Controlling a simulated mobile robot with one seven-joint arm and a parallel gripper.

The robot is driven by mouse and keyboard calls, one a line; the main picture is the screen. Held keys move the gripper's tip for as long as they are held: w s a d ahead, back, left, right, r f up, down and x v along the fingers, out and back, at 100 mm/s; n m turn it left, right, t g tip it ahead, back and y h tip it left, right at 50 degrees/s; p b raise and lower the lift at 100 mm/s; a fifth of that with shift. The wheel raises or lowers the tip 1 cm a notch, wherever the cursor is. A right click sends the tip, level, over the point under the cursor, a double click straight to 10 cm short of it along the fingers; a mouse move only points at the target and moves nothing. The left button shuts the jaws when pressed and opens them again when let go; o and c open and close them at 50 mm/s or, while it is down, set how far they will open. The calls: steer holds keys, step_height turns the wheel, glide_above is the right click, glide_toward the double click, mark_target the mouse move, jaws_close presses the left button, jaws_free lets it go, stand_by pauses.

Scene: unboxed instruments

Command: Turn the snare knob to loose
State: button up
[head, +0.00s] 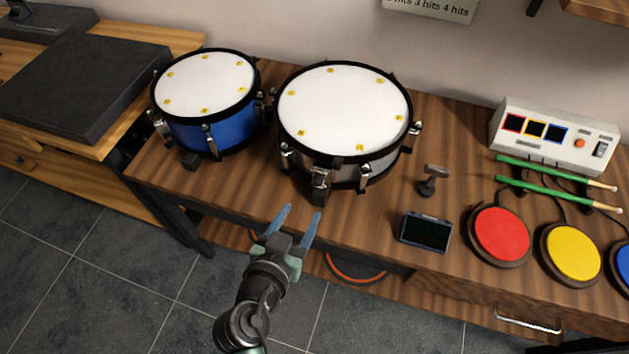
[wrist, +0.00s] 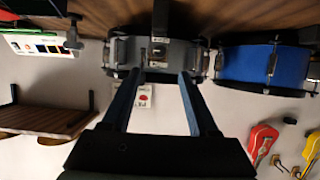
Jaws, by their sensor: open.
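The snare drum (head: 344,110), with a white head and a grey shell, stands on the wooden table. On its front side is a metal fitting with a dark part (head: 320,182), which looks like the snare knob. In the wrist view, which is upside down, the fitting (wrist: 158,50) sits on the drum's shell between my fingers. Its setting cannot be read. My gripper (head: 301,211) is open and empty, in front of the table edge, with its blue fingers pointing at the fitting and apart from it. It also shows in the wrist view (wrist: 159,76).
A blue drum (head: 210,130) stands left of the snare. To the right are a small dark stand (head: 431,181), a dark-screened device (head: 426,232), red (head: 500,235) and yellow (head: 572,254) pads, green sticks (head: 556,188) and a white control box (head: 552,140).

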mark_target(316, 185)
steer(key=x, duration=1)
steer(key=shift+w+f, duration=0.1)
steer(key=shift+w, duration=0.15)
jaws_close()
